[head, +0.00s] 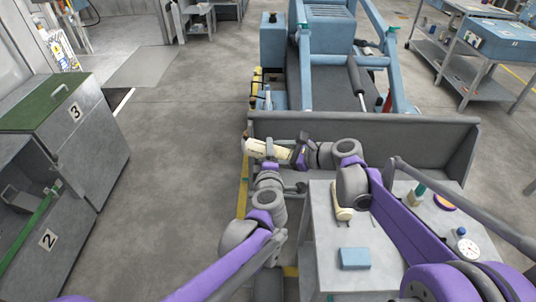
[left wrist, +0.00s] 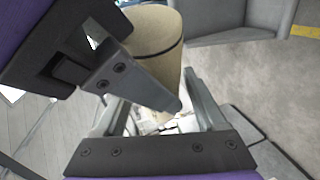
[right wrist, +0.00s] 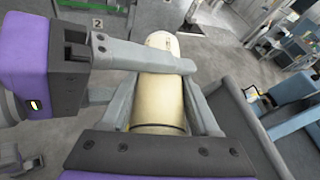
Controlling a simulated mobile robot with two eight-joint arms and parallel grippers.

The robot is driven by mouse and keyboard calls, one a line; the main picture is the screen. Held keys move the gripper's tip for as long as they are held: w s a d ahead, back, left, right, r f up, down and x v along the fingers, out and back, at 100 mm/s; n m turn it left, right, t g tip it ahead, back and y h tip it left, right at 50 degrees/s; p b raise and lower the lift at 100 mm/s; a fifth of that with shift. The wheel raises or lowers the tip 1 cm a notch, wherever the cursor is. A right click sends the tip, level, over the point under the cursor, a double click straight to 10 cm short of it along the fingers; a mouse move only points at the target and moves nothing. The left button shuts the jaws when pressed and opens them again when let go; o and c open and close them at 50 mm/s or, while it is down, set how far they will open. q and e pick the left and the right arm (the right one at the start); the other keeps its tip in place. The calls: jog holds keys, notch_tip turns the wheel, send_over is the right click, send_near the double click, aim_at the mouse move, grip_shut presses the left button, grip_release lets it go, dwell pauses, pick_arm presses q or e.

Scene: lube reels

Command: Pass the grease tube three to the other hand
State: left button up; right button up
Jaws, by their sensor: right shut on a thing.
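The grease tube (head: 268,150) is a cream cylinder held up in the air in the head view. It fills the middle of the left wrist view (left wrist: 152,45) and the right wrist view (right wrist: 160,90), where a dark band circles it. My right gripper (head: 290,154) is shut on the tube. My left gripper (head: 270,164) is at the tube from below, its fingers on either side of it. In the left wrist view a right-gripper finger crosses in front of the tube and hides part of it. I cannot tell whether the left fingers press on it.
A grey table (head: 325,270) at the lower right bears a blue box (head: 355,258), another cream tube (head: 344,214), a green-topped bottle (head: 417,194) and a dial gauge (head: 467,249). A grey trough (head: 400,135) stands behind the grippers. Numbered bins (head: 70,150) stand left; floor between is clear.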

pick_arm(q)
jog(key=shift+o, duration=0.3)
jog(key=shift+a+f, duration=0.1)
jog(key=shift+f, duration=0.1)
jog(key=o, duration=1)
jog(key=shift+c, duration=0.2)
jog(key=o, duration=0.3)
jog(key=shift+s+r, duration=0.1)
